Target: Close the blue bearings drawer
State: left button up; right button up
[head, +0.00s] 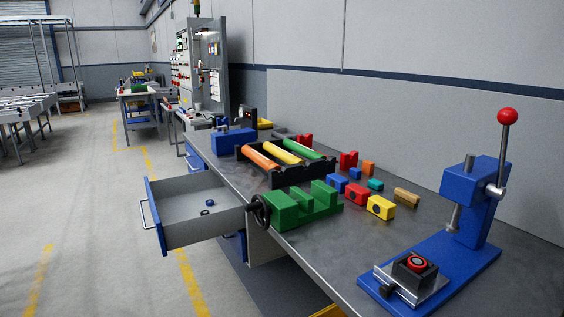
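A drawer (157,221) with a blue front and grey inner walls stands pulled out from the left side of the workbench. Its pale handle (148,212) is on the outer face at the left. Small dark blue rings (208,203) lie on the drawer floor. I cannot read any label on the drawer. Neither of my grippers shows in the head view.
The grey bench top (330,240) carries a green vise (305,207), a rack of coloured rollers (284,151), several coloured blocks (381,207) and a blue press (470,190) with a red knob. The concrete floor (95,220) left of the drawer is clear.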

aim_at(176, 203)
jog(key=k+j+u, duration=0.1)
jog(key=j+u, duration=0.15)
jog(key=j, duration=0.3)
jog(key=j+u, duration=0.25)
jog(key=j, duration=0.35)
jog(key=i+j+z, duration=0.15)
jog(key=i, duration=0.4)
jog(key=i+j+z, duration=0.15)
jog(key=i, duration=0.4)
jog(key=i+j+z, duration=0.15)
jog(key=i, duration=0.35)
jog(key=i+j+z, duration=0.15)
jog(key=i+j, duration=0.2)
jog(key=i, duration=0.2)
